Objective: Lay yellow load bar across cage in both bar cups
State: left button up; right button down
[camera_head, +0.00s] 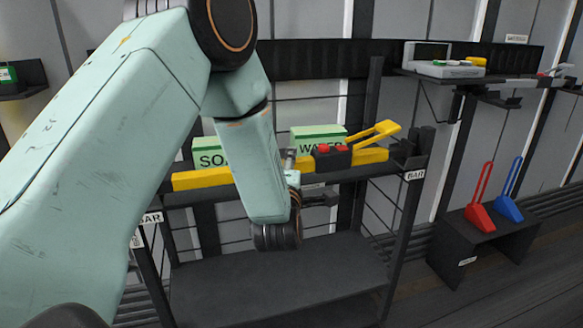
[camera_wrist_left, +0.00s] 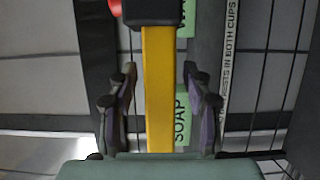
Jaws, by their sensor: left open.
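The yellow load bar (camera_head: 205,179) lies along the cage's top front, its middle partly hidden by my left arm. Its right end is beside the right bar cup (camera_head: 408,152), above a BAR label; I cannot tell whether it rests inside. The left cup is hidden behind my arm; only a BAR label (camera_head: 151,218) shows there. My left gripper (camera_head: 318,198) is in front of the bar. In the left wrist view the open fingers (camera_wrist_left: 160,82) stand on either side of the bar (camera_wrist_left: 159,110), with gaps visible. My right gripper is not in view.
A black block with red tops (camera_head: 333,159) sits at the bar, near a yellow handle (camera_head: 378,132). Green SOAP (camera_head: 207,152) and WATER (camera_head: 318,137) boxes stand behind. The cage's lower shelf (camera_head: 270,280) is bare. Red (camera_head: 479,213) and blue (camera_head: 509,206) handled tools stand right.

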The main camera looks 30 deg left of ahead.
pick_arm(q)
jog(key=shift+r, duration=0.1)
jog(key=shift+r, duration=0.2)
jog(key=p+v, duration=0.3)
jog(key=v, duration=0.9)
jog(key=s+d+f+m+g+h, duration=0.2)
jog(key=s+f+m+g, duration=0.3)
jog(key=f, duration=0.5)
jog(key=s+d+f+m+g+h, duration=0.15)
jog(key=s+f+m+h, duration=0.35)
jog(key=f, duration=0.6)
jog(key=s+d+f+m+g, duration=0.1)
jog(key=s+f+m+g, duration=0.2)
jog(key=s, duration=0.3)
jog(key=s+d+f+m+g+h, duration=0.1)
jog(key=s+d+f+m+g, duration=0.1)
jog(key=s, duration=0.5)
jog(key=s+d+f+m+g, duration=0.1)
jog(key=s+f+m+g, duration=0.3)
jog(key=m, duration=0.4)
jog(key=s+f, duration=0.1)
jog(key=s, duration=0.1)
jog(key=shift+s+d+f, duration=0.2)
jog(key=shift+s+f, duration=0.05)
jog(key=shift+s, duration=0.15)
